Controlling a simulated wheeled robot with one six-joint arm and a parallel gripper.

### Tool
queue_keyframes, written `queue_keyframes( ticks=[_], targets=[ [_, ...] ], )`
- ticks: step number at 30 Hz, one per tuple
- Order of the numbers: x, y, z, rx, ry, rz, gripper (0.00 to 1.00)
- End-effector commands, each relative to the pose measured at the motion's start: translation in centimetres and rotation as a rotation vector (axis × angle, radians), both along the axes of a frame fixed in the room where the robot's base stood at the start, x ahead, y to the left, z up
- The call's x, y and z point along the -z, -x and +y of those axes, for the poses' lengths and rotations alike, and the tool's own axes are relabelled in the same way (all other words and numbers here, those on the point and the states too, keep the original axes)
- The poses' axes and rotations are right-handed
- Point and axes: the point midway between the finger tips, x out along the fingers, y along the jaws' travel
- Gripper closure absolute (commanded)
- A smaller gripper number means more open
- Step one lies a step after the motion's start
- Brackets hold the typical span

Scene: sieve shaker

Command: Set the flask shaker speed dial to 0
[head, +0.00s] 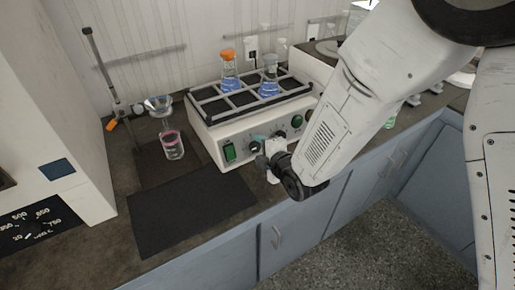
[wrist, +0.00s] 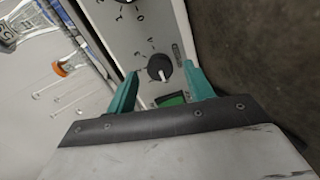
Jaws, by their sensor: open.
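The flask shaker (head: 212,130) is a cream box with a rack on top, standing on the dark bench. Its front panel carries a black round speed dial (wrist: 158,66) with a white pointer mark, ringed by small printed marks that I cannot read surely. The pointer is turned toward the side of the green switch (wrist: 172,100). My gripper (wrist: 160,69) is open, with one teal finger on each side of the dial in the wrist view and gaps to both. In the head view my gripper (head: 259,149) is at the front panel, partly covering it.
Two flasks with blue liquid (head: 230,84) stand in the shaker's rack. A beaker with pink liquid (head: 172,145) and a funnel (head: 158,105) stand left of it. A black mat (head: 190,212) lies clear in front.

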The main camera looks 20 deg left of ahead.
Motion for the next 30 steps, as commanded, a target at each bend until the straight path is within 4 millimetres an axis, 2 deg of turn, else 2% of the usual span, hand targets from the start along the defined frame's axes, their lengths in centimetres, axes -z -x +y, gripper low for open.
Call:
queue_keyframes(
  ticks=[6,12,27,30],
  targets=[
    [-1.6,2.4,-2.6,0.000,-0.001,-0.001,0.48],
    [-2.2,3.6,-3.8,-0.001,0.000,-0.001,0.48],
    [-2.3,3.7,-4.0,0.000,0.000,0.000,0.48],
    [-2.8,3.2,-4.7,0.027,-0.004,0.025,0.48]
  ],
)
